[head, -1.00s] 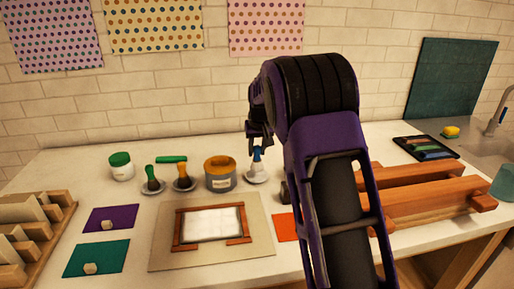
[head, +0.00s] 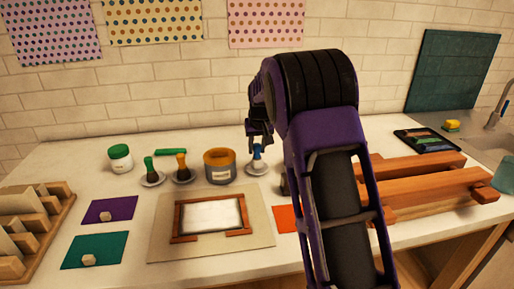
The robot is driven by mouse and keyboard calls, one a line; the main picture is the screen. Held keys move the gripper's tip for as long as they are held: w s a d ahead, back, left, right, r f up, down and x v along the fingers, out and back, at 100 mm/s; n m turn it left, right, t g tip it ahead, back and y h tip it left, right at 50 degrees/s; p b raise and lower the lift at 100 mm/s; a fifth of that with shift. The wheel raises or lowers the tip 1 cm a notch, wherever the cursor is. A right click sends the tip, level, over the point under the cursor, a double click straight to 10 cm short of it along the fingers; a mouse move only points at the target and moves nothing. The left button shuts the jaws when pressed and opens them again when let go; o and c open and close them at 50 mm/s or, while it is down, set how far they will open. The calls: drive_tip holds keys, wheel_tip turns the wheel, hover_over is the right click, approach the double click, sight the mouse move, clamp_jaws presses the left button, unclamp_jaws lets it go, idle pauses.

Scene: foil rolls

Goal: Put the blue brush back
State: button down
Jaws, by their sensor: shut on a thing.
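The blue brush (head: 257,154) is upright at its small white dish (head: 256,169), right of the orange-rimmed tub. My gripper (head: 258,142) is shut on the top of its handle. The brush's lower end is at the dish; I cannot tell whether it touches the bottom. My arm covers the area just to the right. A green brush (head: 150,170) and an orange brush (head: 181,165) stand in similar dishes to the left.
A grey tub with an orange rim (head: 220,166) stands close left of the blue brush. A wooden frame (head: 211,217) lies on a beige board in front. Wooden bars (head: 430,192) lie right of my arm. A white jar with green lid (head: 120,157) and a green roll (head: 171,152) are at the back left.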

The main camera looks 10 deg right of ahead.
drive_tip(key=shift+f+b, duration=0.3)
drive_tip(key=shift+f, duration=0.25)
idle(0.6)
unclamp_jaws()
idle(0.4)
drive_tip(key=shift+r, duration=0.1)
idle(0.5)
drive_tip(key=shift+r+p, duration=3.1)
drive_tip(key=shift+r, duration=1.3)
